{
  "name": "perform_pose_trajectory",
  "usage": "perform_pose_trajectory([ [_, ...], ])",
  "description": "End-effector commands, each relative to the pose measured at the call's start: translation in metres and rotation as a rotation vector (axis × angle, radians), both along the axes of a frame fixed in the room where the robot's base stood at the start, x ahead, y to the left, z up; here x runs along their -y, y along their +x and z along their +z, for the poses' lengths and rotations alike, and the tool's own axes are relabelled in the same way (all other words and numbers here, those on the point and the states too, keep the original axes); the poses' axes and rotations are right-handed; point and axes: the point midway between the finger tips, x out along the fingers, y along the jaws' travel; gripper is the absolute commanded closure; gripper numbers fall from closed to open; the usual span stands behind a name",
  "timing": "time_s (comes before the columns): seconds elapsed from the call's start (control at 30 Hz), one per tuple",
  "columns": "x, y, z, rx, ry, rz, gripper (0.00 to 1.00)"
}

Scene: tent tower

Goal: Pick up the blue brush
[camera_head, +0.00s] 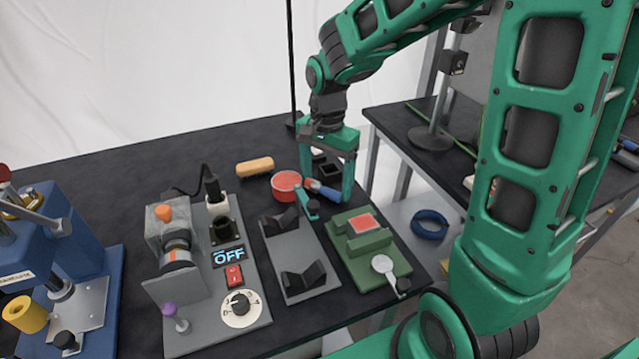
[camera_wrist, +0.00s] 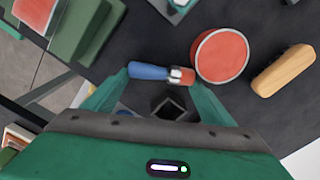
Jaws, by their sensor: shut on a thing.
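The blue brush (camera_head: 325,191) has a blue handle, a metal band and a reddish tip. It lies lengthwise between the two green fingers of my gripper (camera_head: 330,201), which is shut on it. In the wrist view the brush (camera_wrist: 148,71) spans from one fingertip to the other, with its blue handle end at the left finger and its reddish tip at the right finger. My gripper (camera_wrist: 163,77) points down at the dark table. I cannot tell whether the brush is clear of the table top.
A round red-topped container (camera_head: 287,181) is close beside the brush tip. A grey V-block stand (camera_head: 297,255) and a green fixture (camera_head: 372,266) are in front. The dark table (camera_head: 110,160) is clear at back left.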

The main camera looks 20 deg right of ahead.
Motion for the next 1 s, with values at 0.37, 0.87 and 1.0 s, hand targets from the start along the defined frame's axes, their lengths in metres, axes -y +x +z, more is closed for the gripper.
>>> perform_pose_trajectory([
  [0.37, 0.000, 0.001, 0.038, 0.004, 0.000, 0.000, 0.49],
  [0.87, 0.104, 0.000, 0.034, 0.000, 0.000, -0.005, 0.49],
  [1.0, 0.130, 0.000, 0.034, 0.000, 0.000, -0.005, 0.49],
])
